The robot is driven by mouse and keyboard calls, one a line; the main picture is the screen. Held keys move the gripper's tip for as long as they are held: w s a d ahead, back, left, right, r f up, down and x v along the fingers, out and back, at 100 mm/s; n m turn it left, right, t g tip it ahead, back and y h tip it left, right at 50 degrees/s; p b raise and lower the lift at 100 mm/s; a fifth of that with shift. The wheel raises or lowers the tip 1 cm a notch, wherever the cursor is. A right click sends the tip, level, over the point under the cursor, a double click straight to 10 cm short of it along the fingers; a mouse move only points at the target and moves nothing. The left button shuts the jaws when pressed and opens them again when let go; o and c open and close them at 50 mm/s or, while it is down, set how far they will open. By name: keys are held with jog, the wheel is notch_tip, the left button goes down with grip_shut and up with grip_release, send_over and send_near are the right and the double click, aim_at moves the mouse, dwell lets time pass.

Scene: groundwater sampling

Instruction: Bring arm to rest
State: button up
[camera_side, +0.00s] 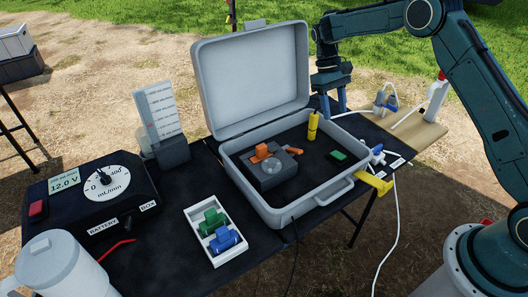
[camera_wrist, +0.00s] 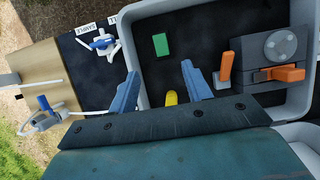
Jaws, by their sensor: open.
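My gripper (camera_side: 335,108) hangs fingers-down near the back right corner of the open grey case (camera_side: 347,201) in the side view. In the wrist view my gripper (camera_wrist: 158,78) shows two blue fingers spread apart with nothing between their tips. A yellow cylinder (camera_side: 313,126) stands in the case near the gripper; its yellow top (camera_wrist: 171,98) shows close to the fingers, apart from them as far as I can see. My arm is bent, reaching in from the right.
The case holds a grey pump block (camera_side: 270,172) with orange parts and a green block (camera_side: 338,156). Its lid (camera_side: 250,80) stands up. A blue-white valve (camera_side: 376,155), a bottle stand (camera_side: 430,130), a tray (camera_side: 216,262) and a battery box (camera_side: 110,225) surround it.

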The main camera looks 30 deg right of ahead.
jog(key=s+a+r+t, duration=0.2)
jog(key=s+r, duration=0.4)
jog(key=r, duration=0.4)
jog(key=s+a+r+t, duration=0.2)
jog(key=s+r+t, duration=0.1)
jog(key=s+r, duration=0.5)
jog(key=s+a+r+t, duration=0.1)
jog(key=s+t, duration=0.1)
jog(key=s, duration=0.7)
jog(key=s+a+r+t, duration=0.1)
jog(key=s+a+t, duration=0.1)
jog(key=s, duration=0.8)
jog(key=shift+a+t, duration=0.25)
jog(key=shift+t, duration=0.35)
